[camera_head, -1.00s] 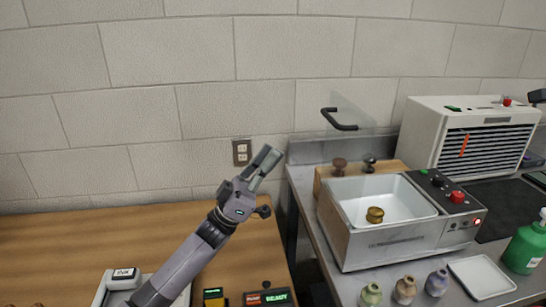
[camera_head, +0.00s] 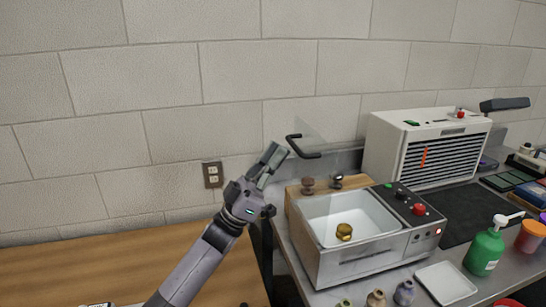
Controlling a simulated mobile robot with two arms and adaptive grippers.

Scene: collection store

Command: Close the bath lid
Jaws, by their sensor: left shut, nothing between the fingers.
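The bath (camera_head: 364,262) is a metal box with a white basin, standing on the grey bench. A small brass-coloured piece (camera_head: 344,232) sits inside the basin. The bath's lid (camera_head: 318,133) is clear and hard to see; it stands raised at the back, with a black bar handle (camera_head: 303,150) at its left. My left gripper (camera_head: 275,157) is shut and empty, pointing up, just left of and below the handle in the picture. I cannot tell whether it touches the handle. My right gripper is not in view.
Two small stamps, one brown (camera_head: 308,185), stand on a wooden block behind the bath. A white vented machine (camera_head: 425,150) stands at the back right. Small jars (camera_head: 404,293), a white tray (camera_head: 446,282) and a green pump bottle (camera_head: 485,250) are in front and right. A wooden table (camera_head: 110,275) lies left.

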